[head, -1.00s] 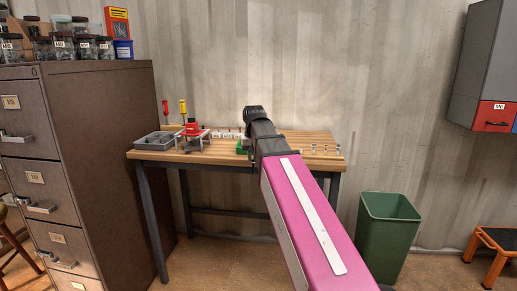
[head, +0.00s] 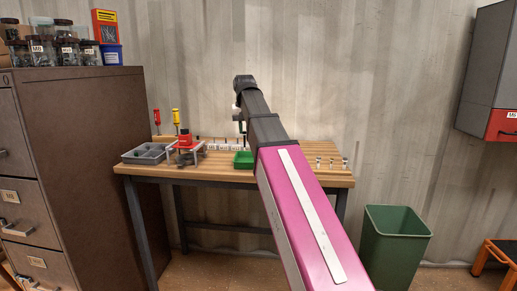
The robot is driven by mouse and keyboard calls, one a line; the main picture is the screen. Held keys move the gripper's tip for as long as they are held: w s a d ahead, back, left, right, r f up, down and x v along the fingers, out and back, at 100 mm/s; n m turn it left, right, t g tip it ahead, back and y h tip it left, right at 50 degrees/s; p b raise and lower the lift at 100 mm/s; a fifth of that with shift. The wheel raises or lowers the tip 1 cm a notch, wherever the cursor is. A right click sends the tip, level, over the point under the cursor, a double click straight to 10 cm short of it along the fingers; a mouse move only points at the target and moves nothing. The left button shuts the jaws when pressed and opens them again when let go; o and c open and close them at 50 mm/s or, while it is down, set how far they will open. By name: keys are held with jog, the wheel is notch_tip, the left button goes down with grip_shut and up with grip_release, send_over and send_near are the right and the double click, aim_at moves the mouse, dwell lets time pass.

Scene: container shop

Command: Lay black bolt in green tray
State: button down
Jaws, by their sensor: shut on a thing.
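The green tray (head: 242,161) lies on the wooden bench, left of my arm, which hides part of it. My gripper (head: 241,122) hangs below the black wrist at the end of my pink arm, above the tray and partly hidden by the arm. It is shut on a small dark thing, the black bolt (head: 243,128), which is held up clear of the tray. The bolt is too small here to tell its tilt.
On the bench (head: 220,174), a grey divided tray (head: 149,154) and a red device (head: 186,140) stand at left, with two screwdrivers behind. White labelled pieces (head: 218,143) stand at the back. Several small bolts (head: 331,163) stand at right. A green bin (head: 394,235) stands on the floor.

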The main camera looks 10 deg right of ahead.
jog(key=shift+w+d+f, duration=0.2)
jog(key=shift+d+f, duration=0.8)
jog(key=shift+f, duration=0.3)
jog(key=shift+w+d+f, duration=0.25)
jog(key=shift+d+f, duration=0.8)
jog(key=shift+f, duration=0.2)
jog(key=shift+w+d+f, duration=0.2)
jog(key=shift+d+f, duration=0.8)
jog(key=shift+f, duration=0.3)
jog(key=shift+f, duration=0.1)
jog(key=c, duration=1.1)
grip_release()
jog(key=shift+o, duration=0.2)
notch_tip(320, 180, up, 12)
jog(key=s, duration=0.1)
jog(key=shift+s, duration=0.4)
